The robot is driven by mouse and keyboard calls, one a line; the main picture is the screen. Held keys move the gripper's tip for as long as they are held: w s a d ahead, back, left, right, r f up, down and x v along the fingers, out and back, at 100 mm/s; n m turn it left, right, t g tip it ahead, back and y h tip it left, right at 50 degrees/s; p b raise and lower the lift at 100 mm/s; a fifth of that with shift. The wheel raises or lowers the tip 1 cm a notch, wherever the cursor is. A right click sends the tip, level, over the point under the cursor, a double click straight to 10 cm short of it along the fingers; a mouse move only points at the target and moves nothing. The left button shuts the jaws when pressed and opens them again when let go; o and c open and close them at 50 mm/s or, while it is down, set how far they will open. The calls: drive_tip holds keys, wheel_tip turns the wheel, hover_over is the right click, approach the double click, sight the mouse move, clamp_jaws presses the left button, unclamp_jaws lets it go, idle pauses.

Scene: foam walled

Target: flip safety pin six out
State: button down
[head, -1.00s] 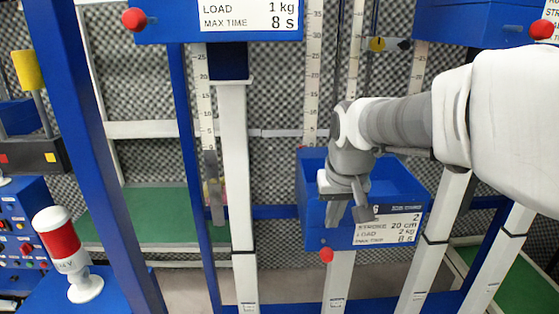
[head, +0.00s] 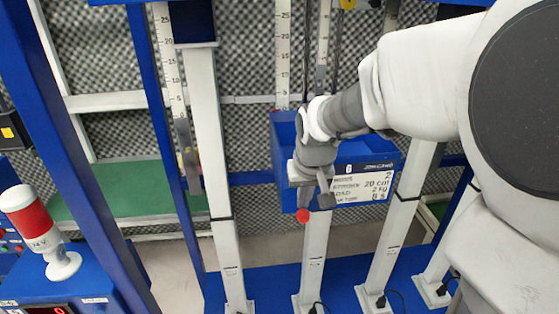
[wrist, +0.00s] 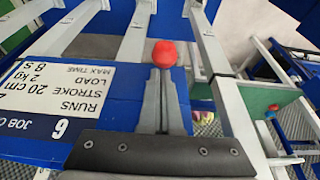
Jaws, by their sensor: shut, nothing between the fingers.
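The red ball knob of the safety pin (head: 303,215) sits at the lower front of the blue box whose card reads 6. In the wrist view the red knob (wrist: 164,54) lies just beyond the fingertips. My gripper (head: 315,200) hangs in front of the box, left of its card, with its fingers just above the knob. In the wrist view the gripper's fingers (wrist: 162,85) are together and empty. I cannot tell whether they touch the knob. The pin's shaft is hidden.
The blue box (head: 352,150) bears a white job card (head: 362,187). White posts (head: 213,150) stand on a blue base (head: 280,285). A blue frame bar (head: 75,170) and a red-and-white lamp (head: 30,220) are at the left. Foam walls stand behind.

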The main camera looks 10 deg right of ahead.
sight(306, 213)
drive_tip(key=shift+s, duration=1.5)
